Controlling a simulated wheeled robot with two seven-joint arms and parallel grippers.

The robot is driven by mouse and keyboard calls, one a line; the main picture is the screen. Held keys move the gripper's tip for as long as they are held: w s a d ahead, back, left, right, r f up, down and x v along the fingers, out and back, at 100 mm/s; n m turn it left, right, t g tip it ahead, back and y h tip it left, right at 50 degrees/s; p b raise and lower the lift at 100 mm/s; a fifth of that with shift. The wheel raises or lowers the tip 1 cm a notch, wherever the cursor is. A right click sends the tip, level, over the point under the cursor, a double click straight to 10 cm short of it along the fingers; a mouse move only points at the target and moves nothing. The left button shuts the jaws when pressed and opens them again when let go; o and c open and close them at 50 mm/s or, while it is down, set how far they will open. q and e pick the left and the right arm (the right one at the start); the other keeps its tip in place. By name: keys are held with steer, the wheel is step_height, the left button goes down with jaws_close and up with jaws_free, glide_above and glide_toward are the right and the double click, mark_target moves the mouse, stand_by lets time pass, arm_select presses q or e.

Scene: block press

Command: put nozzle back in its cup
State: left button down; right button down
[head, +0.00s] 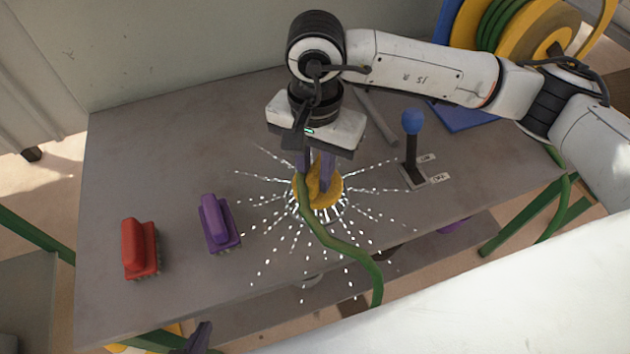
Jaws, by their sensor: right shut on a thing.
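The yellow nozzle (316,186) is at the middle of the grey table, with a green hose (345,248) running from it over the front edge. White spray streaks fan out all around it. My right gripper (318,178) points down from above and is shut on the nozzle. I cannot make out a cup; the nozzle and gripper may hide it. What looks like a dark fingertip of my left gripper (200,338) shows at the bottom edge, below the table front; its opening is not visible.
A red brush (140,248) and a purple brush (218,222) stand on the left of the table (140,150). A blue-knobbed lever (411,145) with small labels stands to the right. A grey rod (377,117) lies behind. A yellow hose reel (520,35) is at back right.

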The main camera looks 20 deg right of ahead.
step_height(320, 180, down, 3)
steer(key=shift+f, duration=0.5)
steer(key=c, duration=1.6)
jaws_free()
arm_select(q)
steer(key=shift+w+r, duration=0.2)
steer(key=shift+w, duration=0.2)
arm_select(e)
steer(key=shift+o, duration=0.2)
steer(key=shift+r, duration=0.1)
